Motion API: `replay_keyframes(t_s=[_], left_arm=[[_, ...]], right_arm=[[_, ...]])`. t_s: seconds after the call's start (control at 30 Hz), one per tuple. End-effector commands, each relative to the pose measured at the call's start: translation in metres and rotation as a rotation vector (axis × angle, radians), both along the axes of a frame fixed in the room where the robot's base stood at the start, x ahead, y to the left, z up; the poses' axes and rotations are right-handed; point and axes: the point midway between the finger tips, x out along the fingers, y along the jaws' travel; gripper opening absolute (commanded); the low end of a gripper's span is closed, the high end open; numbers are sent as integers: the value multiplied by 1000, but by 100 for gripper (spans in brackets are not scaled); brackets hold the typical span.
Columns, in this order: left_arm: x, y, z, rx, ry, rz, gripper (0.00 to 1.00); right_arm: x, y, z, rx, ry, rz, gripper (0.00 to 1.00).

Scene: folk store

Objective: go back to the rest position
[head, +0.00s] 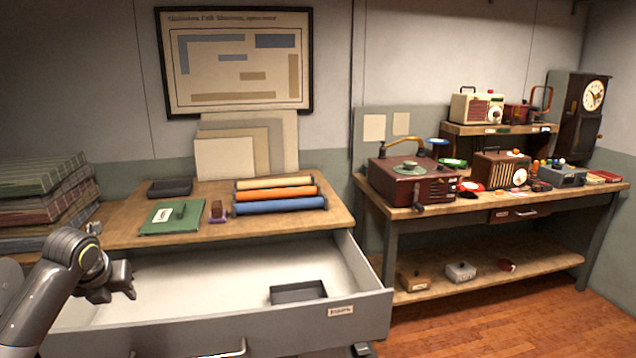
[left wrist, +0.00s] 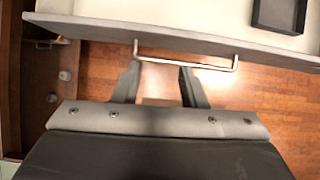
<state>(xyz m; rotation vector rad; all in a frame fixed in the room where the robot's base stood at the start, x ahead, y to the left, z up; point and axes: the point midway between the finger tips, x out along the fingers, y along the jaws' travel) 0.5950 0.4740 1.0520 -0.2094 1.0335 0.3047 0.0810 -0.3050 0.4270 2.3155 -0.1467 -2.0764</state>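My left gripper (head: 122,281) is at the lower left of the head view, in front of the wooden table (head: 330,207) and over the left part of the open drawer. In the left wrist view its two fingers (left wrist: 158,88) are spread apart with nothing between them. The drawer front's metal handle (left wrist: 185,63) shows just beyond the fingertips; contact cannot be told. The open drawer (head: 365,300) holds a small dark tray (head: 298,292). My right gripper is not in view.
On the table are a green board (head: 158,228), rolled cloths (head: 285,207) and a dark box (head: 170,187). Stacked plaid cloths (head: 45,190) stand at the left. A bench (head: 470,207) with a red record player (head: 415,180) stands right. Wooden floor (head: 500,310) is free at lower right.

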Motion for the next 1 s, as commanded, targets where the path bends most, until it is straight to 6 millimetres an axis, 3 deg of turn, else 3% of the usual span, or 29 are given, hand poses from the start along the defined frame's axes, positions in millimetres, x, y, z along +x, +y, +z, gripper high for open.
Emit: replay_keyframes(t_s=[0.17, 0.33, 0.53, 0.67, 0.77, 0.87, 1.0], left_arm=[[3, 3, -34, -74, -8, 122, 38], [4, 7, -73, -155, -19, 266, 38], [-4, 12, -140, -275, -33, 507, 38], [-21, 14, -211, -379, -45, 747, 38], [-46, 14, -273, -462, -60, 967, 38], [-78, 10, -334, -530, -79, 1180, 38], [-137, -2, -414, -612, -108, 1472, 38]], right_arm=[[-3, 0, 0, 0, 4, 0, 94], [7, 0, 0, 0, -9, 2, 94], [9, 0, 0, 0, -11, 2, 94], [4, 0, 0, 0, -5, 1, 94], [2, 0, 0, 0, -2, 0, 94], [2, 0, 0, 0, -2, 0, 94], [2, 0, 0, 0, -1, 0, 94]])
